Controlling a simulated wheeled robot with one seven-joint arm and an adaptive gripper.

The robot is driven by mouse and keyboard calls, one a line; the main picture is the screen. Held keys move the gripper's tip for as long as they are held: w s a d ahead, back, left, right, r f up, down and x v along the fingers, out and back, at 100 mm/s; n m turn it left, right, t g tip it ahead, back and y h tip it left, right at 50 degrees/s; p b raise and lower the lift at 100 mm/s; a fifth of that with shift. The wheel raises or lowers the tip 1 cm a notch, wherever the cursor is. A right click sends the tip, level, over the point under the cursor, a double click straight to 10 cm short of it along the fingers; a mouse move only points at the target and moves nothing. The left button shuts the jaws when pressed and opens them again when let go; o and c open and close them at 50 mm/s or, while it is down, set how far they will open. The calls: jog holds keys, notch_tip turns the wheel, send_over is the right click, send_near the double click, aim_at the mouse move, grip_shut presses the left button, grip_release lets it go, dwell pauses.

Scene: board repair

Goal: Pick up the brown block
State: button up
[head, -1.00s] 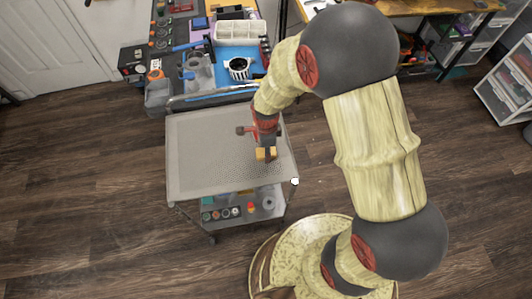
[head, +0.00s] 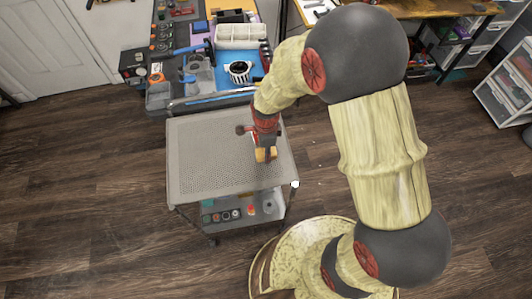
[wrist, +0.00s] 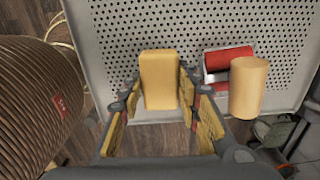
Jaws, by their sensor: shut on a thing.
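The brown block (wrist: 159,80), a tan-brown box shape, sits between the two fingertips of my gripper (wrist: 158,90) in the wrist view. My gripper is shut on it, with a finger against each side. In the head view my gripper (head: 264,147) points down over the right part of the grey perforated cart top (head: 210,160), with the block (head: 261,156) at its tips. I cannot tell whether the block touches the cart top.
A tan cylinder (wrist: 248,87) stands just right of the gripper, close to a red-and-white object (wrist: 229,62). The left of the cart top is clear. A cluttered workbench (head: 185,35) stands behind the cart, and its lower shelf (head: 222,213) holds small parts.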

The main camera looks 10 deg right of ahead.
jog(key=s+d+r+p, duration=0.4)
jog(key=s+d+r, duration=0.4)
jog(key=d+r, duration=0.2)
jog(key=shift+s+d+r+p, duration=0.35)
jog(key=shift+d+r+p, duration=0.05)
jog(key=shift+d, duration=0.1)
jog(key=o, duration=0.6)
jog(key=c, duration=0.4)
jog(key=shift+w, duration=0.1)
jog(key=shift+c, duration=0.2)
